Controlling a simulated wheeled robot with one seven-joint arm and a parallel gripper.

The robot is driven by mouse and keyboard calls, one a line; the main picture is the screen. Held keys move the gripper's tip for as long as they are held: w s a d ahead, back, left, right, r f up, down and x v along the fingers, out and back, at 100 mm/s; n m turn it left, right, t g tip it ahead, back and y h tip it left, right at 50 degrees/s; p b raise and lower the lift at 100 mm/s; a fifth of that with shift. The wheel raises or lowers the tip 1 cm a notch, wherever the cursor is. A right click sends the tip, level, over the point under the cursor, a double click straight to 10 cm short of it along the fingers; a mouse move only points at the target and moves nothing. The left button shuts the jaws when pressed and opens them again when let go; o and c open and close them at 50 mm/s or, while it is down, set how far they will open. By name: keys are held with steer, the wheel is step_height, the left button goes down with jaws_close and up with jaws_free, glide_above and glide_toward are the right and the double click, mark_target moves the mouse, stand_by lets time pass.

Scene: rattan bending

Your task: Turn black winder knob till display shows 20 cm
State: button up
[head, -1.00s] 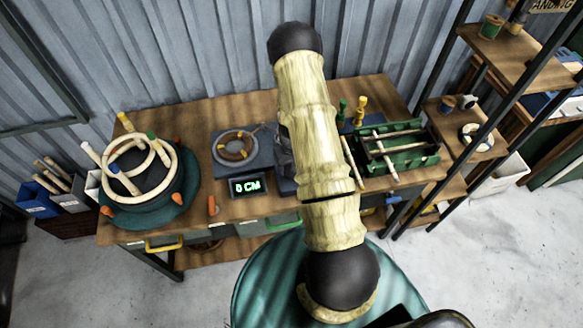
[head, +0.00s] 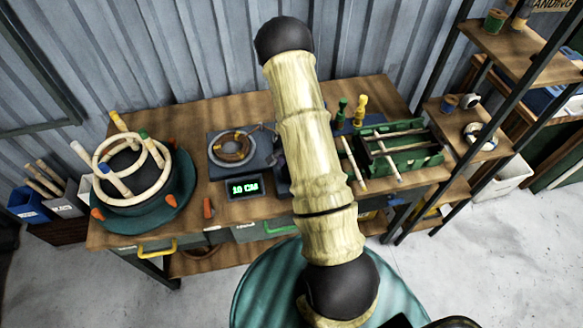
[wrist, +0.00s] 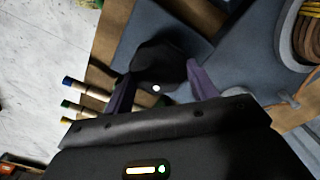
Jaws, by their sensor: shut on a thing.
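The black winder knob (wrist: 158,58) shows in the wrist view between the two purple-grey fingers of my gripper (wrist: 160,76), which is shut on it. A small white dot shows on the knob's near side. In the head view my arm hides the gripper and most of the knob. The display (head: 243,188) shows green digits that read 10 CM. Behind it is the winder's grey base (head: 218,168) with a round coil (head: 233,148) of tan and brown strands. The coil is also partly in the wrist view, at the top right.
At the left of the wooden bench (head: 185,190), a teal round stand (head: 178,190) carries pale rings and pegs. A green rack (head: 428,157) with rods stands to the right. An orange-handled tool (head: 208,208) lies left of the display. Shelving (head: 520,55) stands far right.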

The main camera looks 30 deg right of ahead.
steer(key=m, duration=0.3)
steer(key=shift+m, duration=0.3)
steer(key=m, duration=0.4)
steer(key=shift+s, duration=0.1)
steer(key=shift+m, duration=0.4)
steer(key=o, duration=1)
steer(key=shift+r, duration=0.15)
step_height(320, 180, up, 17)
steer(key=b, duration=0.1)
steer(key=shift+r, duration=0.1)
